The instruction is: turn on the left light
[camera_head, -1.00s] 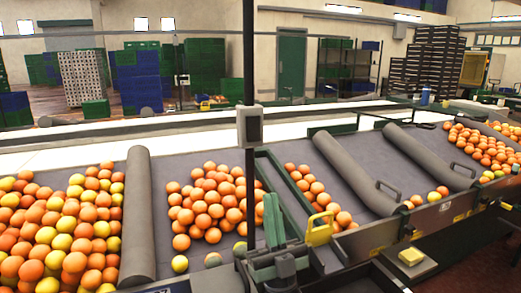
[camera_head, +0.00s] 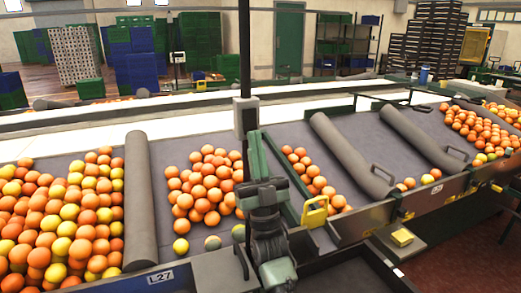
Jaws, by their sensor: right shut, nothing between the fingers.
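A small grey box (camera_head: 246,117) with a dark front panel is fixed to the black upright post (camera_head: 244,50) in the middle of the view. I cannot tell whether it is a light switch. No lamp that I can name as the left light is in view. My right gripper (camera_head: 257,145) rises from the bottom centre with its green fingers pointing up. It is shut and empty, and its tips lie close beside the lower right of the box. I cannot tell whether they touch it. My left gripper is not in view.
Oranges (camera_head: 205,185) lie in groups on the sloping grey sorting table, between padded grey rollers (camera_head: 139,200). A yellow handle (camera_head: 315,213) stands right of my gripper. Green and blue crates (camera_head: 135,55) are stacked behind. Red floor (camera_head: 465,255) shows at lower right.

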